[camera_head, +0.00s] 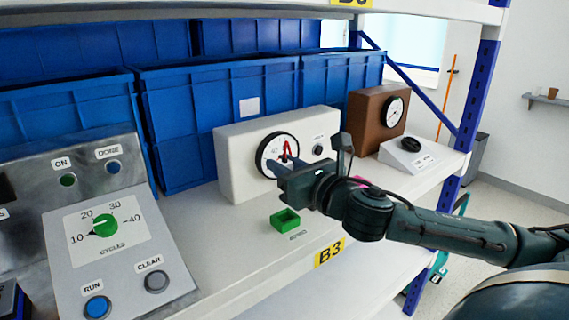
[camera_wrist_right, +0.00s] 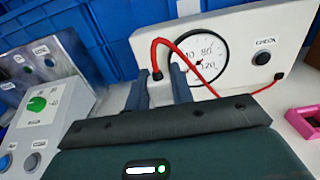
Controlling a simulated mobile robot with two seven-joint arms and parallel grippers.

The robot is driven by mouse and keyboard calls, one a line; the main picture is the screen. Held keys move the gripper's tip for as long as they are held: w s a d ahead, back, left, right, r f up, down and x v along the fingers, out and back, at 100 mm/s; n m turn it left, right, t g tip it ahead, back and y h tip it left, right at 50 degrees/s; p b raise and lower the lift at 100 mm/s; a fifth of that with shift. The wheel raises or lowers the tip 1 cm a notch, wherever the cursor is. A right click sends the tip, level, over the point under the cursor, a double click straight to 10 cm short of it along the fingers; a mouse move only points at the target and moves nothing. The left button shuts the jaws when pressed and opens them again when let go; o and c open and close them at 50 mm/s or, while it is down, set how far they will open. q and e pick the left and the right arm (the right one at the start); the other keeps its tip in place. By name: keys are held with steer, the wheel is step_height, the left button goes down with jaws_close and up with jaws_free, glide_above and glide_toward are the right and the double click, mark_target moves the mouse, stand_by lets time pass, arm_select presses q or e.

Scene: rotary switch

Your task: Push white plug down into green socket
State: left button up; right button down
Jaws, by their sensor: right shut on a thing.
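My right gripper (camera_head: 272,172) is in front of the white gauge box, behind and above the green socket (camera_head: 285,219). The green socket is a small open-topped square block on the shelf. In the right wrist view my gripper's fingers (camera_wrist_right: 159,92) are shut on the white plug (camera_wrist_right: 160,95). Its dark top (camera_wrist_right: 157,75) carries a red cable (camera_wrist_right: 178,45) that arcs over to the right. The plug's lower end is hidden by the gripper, and the green socket is not visible in the wrist view. My left gripper is not in view.
A white box with a dial gauge (camera_head: 263,152) stands behind the gripper. A pink socket (camera_wrist_right: 307,121) lies to the right. A control panel (camera_head: 122,240) stands at the left and blue crates (camera_head: 190,120) behind. The shelf is bare around the green socket.

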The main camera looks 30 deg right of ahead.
steer(key=shift+f+b, duration=0.35)
steer(key=shift+f, duration=0.25)
step_height(320, 180, down, 4)
steer(key=b, duration=0.3)
steer(key=shift+f, duration=0.15)
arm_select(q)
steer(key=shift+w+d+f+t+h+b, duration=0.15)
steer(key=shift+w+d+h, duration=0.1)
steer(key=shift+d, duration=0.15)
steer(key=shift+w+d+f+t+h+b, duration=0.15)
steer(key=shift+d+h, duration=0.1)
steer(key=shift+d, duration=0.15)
arm_select(e)
steer(key=shift+f, duration=0.2)
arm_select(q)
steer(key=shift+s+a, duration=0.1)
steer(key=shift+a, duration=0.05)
arm_select(e)
steer(key=shift+r, duration=0.1)
arm_select(q)
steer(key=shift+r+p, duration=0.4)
steer(key=shift+p, duration=0.15)
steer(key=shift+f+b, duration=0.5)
steer(key=shift+b, duration=0.05)
arm_select(e)
steer(key=shift+f, duration=0.85)
